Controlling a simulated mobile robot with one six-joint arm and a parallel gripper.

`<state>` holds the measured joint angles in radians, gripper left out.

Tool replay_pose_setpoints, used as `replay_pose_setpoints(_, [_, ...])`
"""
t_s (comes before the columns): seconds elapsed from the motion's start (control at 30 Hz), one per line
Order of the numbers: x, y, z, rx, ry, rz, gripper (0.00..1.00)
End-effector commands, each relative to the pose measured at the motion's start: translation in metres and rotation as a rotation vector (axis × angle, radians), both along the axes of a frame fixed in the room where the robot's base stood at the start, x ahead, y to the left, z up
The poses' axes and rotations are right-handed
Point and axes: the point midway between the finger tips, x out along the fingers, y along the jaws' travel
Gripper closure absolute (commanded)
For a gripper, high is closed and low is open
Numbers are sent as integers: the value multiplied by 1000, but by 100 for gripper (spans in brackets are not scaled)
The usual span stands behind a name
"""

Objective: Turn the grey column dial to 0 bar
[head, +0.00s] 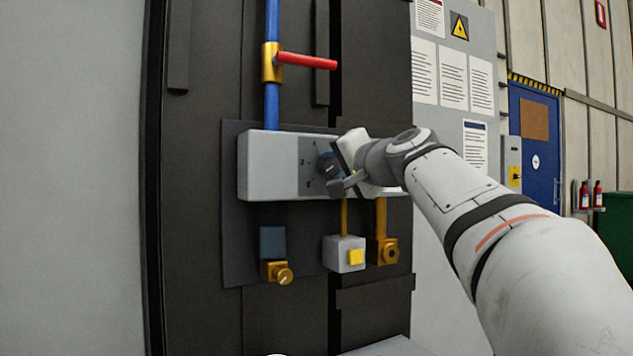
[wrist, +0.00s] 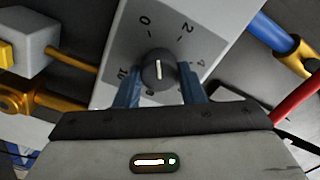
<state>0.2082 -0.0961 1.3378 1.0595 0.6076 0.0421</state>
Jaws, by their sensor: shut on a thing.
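The dial (wrist: 159,70) is a dark round knob with a white line, on a grey scale plate (wrist: 128,46). The plate carries figures, with 0 and 2 at the top and 10 at the left. The white line runs up and down in the wrist view. Its upper end faces the gap between 0 and 2; I cannot tell which end is the pointer. My gripper (wrist: 158,90) is shut on the dial, one blue finger on each side. In the head view, my gripper (head: 337,172) partly hides the dial and plate on the light grey box (head: 268,165).
A red lever (head: 308,61) sits on a blue pipe (head: 271,105) above the box. Below hang a brass knob fitting (head: 283,275), a grey box with a yellow button (head: 356,257) and a brass fitting (head: 383,251). A blue door (head: 540,150) stands far right.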

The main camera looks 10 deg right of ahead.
Motion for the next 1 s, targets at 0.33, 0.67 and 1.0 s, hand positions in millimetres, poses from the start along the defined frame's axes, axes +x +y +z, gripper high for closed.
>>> replay_pose_setpoints(0.33, [1, 1, -4, -180, -52, 5, 87])
replay_pose_setpoints(0.67, [1, 1, -3, -232, -68, 5, 87])
replay_pose_setpoints(1.0, [1, 2, -3, -233, -68, 5, 87])
